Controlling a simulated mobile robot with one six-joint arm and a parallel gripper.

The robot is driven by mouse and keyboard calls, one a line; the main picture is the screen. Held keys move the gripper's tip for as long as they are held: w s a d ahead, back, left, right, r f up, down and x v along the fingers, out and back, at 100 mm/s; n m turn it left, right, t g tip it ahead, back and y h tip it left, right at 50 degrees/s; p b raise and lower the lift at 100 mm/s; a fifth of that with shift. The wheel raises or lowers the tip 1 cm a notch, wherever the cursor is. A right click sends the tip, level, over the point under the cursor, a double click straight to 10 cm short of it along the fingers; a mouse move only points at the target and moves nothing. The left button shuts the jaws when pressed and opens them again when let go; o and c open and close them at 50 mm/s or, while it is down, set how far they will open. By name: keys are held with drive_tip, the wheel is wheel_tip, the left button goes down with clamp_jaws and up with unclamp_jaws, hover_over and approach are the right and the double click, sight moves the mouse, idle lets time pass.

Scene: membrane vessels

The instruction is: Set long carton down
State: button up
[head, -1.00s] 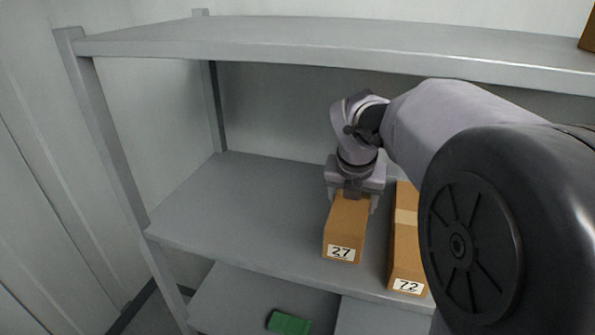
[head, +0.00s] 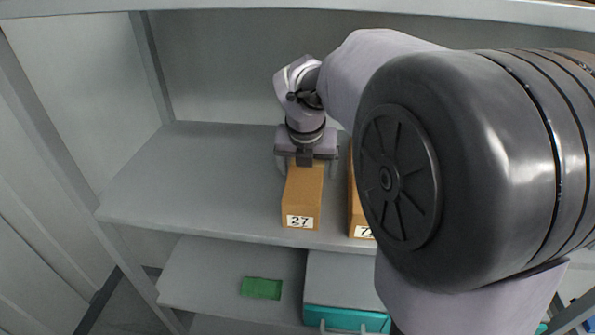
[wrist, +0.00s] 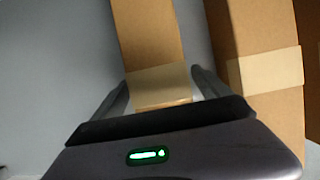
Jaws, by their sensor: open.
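The long carton (head: 303,195), brown with a label reading 27, rests on the middle shelf board (head: 190,185) with its labelled end toward the front edge. In the wrist view the carton (wrist: 148,40) runs away between the fingers, with a pale tape band across it. My gripper (head: 306,168) is at the carton's rear part, pointing down. In the wrist view my gripper's fingers (wrist: 160,95) stand on either side of the carton, with a slight gap visible on each side.
Another taped carton (head: 359,205), its label partly hidden by my arm, stands close on the right; it also shows in the wrist view (wrist: 262,50). Free shelf lies to the left. Below are a green item (head: 261,288) and a teal bin (head: 345,319).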

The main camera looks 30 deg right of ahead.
sight(300, 203)
drive_tip(key=p+v, duration=0.1)
drive_tip(key=v, duration=0.4)
drive_tip(key=shift+w+r+p, duration=0.1)
drive_tip(key=shift+p, duration=0.25)
drive_tip(key=s+a, duration=0.2)
drive_tip(key=s, duration=0.1)
drive_tip(key=s+a, duration=0.2)
drive_tip(key=s, duration=0.1)
drive_tip(key=s+a, duration=0.2)
drive_tip(key=s, duration=0.2)
drive_tip(key=shift+a+f, duration=0.35)
drive_tip(key=s+a+m+t+y, duration=0.1)
drive_tip(key=s+a+m, duration=0.3)
drive_tip(key=m, duration=1.2)
drive_tip(key=s+a+m+t+y, duration=0.1)
drive_tip(key=s+a+m+y, duration=0.2)
drive_tip(key=m, duration=1.4)
drive_tip(key=s+a, duration=0.2)
drive_tip(key=s, duration=0.2)
drive_tip(key=shift+a+f+m, duration=0.25)
drive_tip(key=shift+a+m, duration=0.05)
drive_tip(key=shift+a, duration=0.05)
drive_tip(key=shift+f, duration=0.1)
